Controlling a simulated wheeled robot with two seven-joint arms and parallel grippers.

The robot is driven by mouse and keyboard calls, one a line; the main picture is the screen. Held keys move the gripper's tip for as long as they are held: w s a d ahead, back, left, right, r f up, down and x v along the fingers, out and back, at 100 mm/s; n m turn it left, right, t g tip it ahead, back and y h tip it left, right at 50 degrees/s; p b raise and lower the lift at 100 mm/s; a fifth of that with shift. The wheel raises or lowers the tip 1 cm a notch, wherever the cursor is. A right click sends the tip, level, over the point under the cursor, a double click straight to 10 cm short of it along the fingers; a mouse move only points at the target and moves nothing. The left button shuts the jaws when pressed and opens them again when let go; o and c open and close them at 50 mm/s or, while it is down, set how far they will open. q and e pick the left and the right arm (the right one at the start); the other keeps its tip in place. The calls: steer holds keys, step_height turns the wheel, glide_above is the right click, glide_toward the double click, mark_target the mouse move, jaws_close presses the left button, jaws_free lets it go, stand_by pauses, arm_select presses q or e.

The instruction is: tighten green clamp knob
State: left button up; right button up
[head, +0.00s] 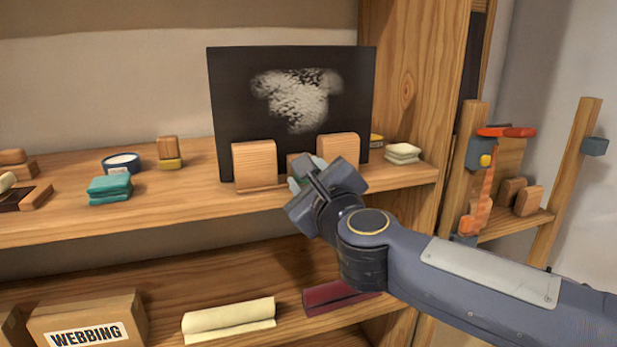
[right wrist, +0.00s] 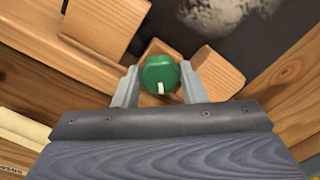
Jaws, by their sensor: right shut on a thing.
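The green clamp knob (right wrist: 160,76) has a white mark on its face and sits between the fingers of my right gripper (right wrist: 157,84) in the right wrist view. The gripper is shut on the knob. In the head view, my right gripper (head: 318,180) reaches the front edge of the upper shelf, below a dark panel (head: 235,95) with a pale speckled patch. Only a sliver of green shows between the fingers there. My left gripper is out of view.
The upper shelf (head: 70,215) holds teal cloths (head: 110,188), a round tin (head: 121,162) and pale stacked pieces (head: 402,153). The lower shelf holds a WEBBING box (head: 90,318), a cream roll (head: 229,319) and a dark red item (head: 335,296). A wooden upright (head: 415,80) stands right of the panel.

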steer(key=o, duration=1)
steer(key=p+v, duration=0.1)
steer(key=v, duration=0.7)
steer(key=shift+p, duration=0.3)
